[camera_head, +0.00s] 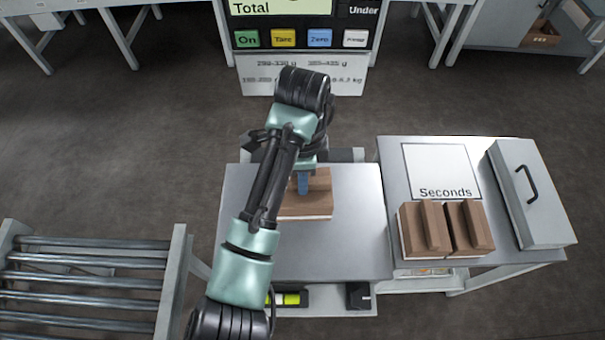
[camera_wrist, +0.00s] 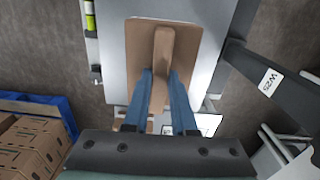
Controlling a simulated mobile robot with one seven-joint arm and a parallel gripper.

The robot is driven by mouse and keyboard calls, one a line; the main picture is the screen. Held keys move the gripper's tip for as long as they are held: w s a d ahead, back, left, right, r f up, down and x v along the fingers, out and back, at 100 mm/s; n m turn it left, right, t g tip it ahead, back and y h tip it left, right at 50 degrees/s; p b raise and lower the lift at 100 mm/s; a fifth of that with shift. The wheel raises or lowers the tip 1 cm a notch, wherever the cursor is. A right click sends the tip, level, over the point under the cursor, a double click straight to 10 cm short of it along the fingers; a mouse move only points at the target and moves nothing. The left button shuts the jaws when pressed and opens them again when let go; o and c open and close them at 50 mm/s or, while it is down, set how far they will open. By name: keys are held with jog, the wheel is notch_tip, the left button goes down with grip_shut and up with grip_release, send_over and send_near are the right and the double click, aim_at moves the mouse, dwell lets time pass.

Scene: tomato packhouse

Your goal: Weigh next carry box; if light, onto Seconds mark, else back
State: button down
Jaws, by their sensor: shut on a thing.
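A brown carry box (camera_head: 318,205) with a raised handle ridge is at the weighing plate (camera_head: 345,250), under my arm. My gripper (camera_head: 304,184) is shut on the box's handle; the wrist view shows the blue fingers (camera_wrist: 166,95) on both sides of the ridge of the box (camera_wrist: 185,40). I cannot tell whether the box rests on the plate or hangs just above it. The Seconds mark (camera_head: 440,168), a white labelled square on the right table, is empty. Two more carry boxes (camera_head: 424,230) (camera_head: 470,226) stand side by side in front of it. The scale display (camera_head: 290,8) shows only "Total" and "Under"; its reading is cut off.
A grey lidded case with a black handle (camera_head: 530,195) stands at the right table's far right. A roller conveyor (camera_head: 90,280) is at lower left. Cardboard cartons on a blue pallet (camera_wrist: 30,145) show in the wrist view. The plate's right part is clear.

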jog(key=shift+w+f, duration=0.1)
notch_tip(320, 180, down, 6)
jog(key=b, duration=0.6)
jog(key=shift+f+b, duration=0.55)
jog(key=shift+f, duration=0.45)
jog(key=shift+f, duration=0.25)
jog(key=c, duration=0.7)
grip_release()
jog(key=shift+c, duration=1.4)
